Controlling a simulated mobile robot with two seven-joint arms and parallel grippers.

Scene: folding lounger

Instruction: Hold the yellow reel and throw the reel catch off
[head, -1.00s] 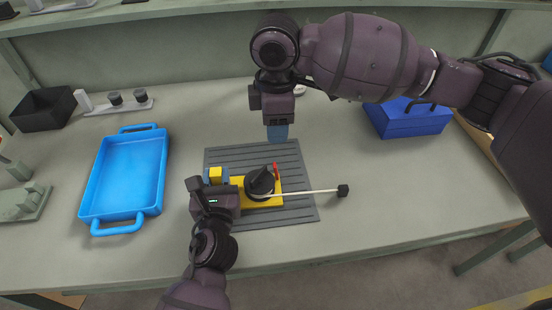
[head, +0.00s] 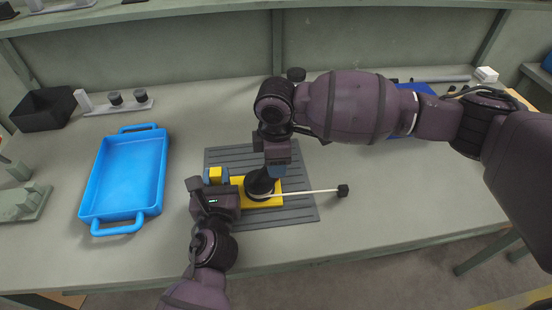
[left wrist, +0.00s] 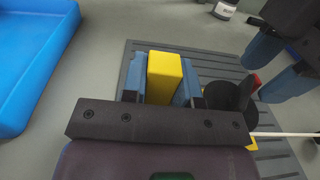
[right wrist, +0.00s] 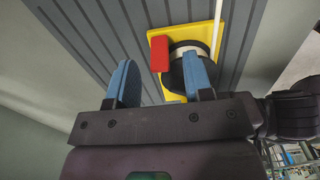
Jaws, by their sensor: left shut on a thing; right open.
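The yellow reel (head: 271,204) lies on a grey slatted mat, with a black drum and knob on its plate. My left gripper (head: 216,177) is shut on the reel's upright yellow block; the left wrist view shows this block (left wrist: 164,75) between blue fingers. The red reel catch (right wrist: 159,54) stands beside the drum in the right wrist view. It also shows in the left wrist view (left wrist: 257,84), but my right gripper hides it in the head view. My right gripper (right wrist: 160,78) is open above the reel, its fingers either side of the catch in the picture; contact is unclear.
A white cord runs right from the reel to a black end piece (head: 343,190). A blue tray (head: 124,178) stands left of the grey mat (head: 300,208). A black bin (head: 44,110) is at the back left. My right arm partly hides a blue box (head: 416,88).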

